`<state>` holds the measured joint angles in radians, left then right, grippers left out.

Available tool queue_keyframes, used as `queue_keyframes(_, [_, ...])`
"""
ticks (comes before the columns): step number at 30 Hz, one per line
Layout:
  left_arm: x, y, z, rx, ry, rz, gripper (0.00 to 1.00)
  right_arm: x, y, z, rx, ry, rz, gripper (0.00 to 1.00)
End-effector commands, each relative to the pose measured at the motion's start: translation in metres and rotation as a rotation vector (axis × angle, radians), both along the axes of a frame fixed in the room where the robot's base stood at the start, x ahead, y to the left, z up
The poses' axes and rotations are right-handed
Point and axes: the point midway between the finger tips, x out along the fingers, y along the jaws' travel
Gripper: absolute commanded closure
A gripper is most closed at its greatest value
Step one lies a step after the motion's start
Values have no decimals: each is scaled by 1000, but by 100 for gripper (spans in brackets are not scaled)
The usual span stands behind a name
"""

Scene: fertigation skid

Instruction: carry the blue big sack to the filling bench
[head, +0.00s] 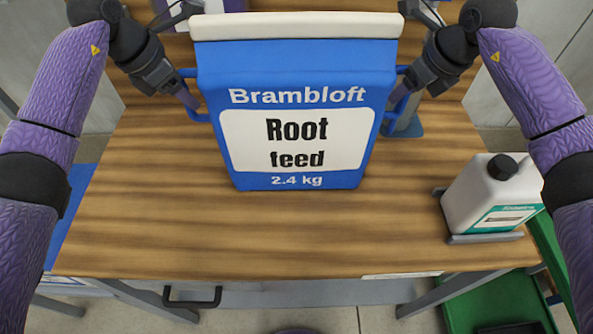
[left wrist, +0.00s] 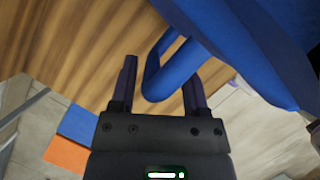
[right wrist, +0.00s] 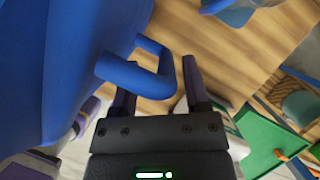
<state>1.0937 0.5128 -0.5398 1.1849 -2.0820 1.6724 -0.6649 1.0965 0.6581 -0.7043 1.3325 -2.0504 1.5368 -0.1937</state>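The blue big sack (head: 297,90), with a white top band and a "Root feed 2.4 kg" label, is upright at the back of a wooden bench top (head: 150,215). It has a blue loop handle on each side. My left gripper (head: 187,97) is at the left handle. In the left wrist view, that handle (left wrist: 155,75) lies between the parted fingers. My right gripper (head: 402,97) is at the right handle. In the right wrist view, that handle (right wrist: 160,82) reaches between the parted fingers. I cannot tell whether the sack's base touches the wood.
A white jug (head: 490,190) with a black cap stands in a grey holder at the bench's right edge. A green tray (head: 490,300) is low at the right. A blue thing (head: 405,125) is partly hidden behind the sack. The bench front is clear.

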Motion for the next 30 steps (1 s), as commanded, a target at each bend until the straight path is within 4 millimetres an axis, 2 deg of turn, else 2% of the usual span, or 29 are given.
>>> queue_keyframes(5, [0, 1, 0, 2, 1, 2, 41, 0, -1, 0, -1, 0, -3, 41])
queue_keyframes(8, [-1, 4, 7, 2, -2, 3, 41, 0, -1, 0, -3, 1, -3, 41])
queue_keyframes(18, [-22, 32, 88, 2, -3, 4, 41, 0, -2, 0, -3, 0, -4, 41])
queue_keyframes(23, [-27, 39, 107, 1, 0, 4, 41, 0, -2, 0, -3, 0, -4, 41])
queue_keyframes(26, [-28, 40, 110, 1, 0, 2, 41, -3, -4, 10, -4, -2, -5, 41])
queue_keyframes(30, [-28, 39, 110, 1, 0, 2, 41, -15, -13, 44, -5, -6, -6, 41])
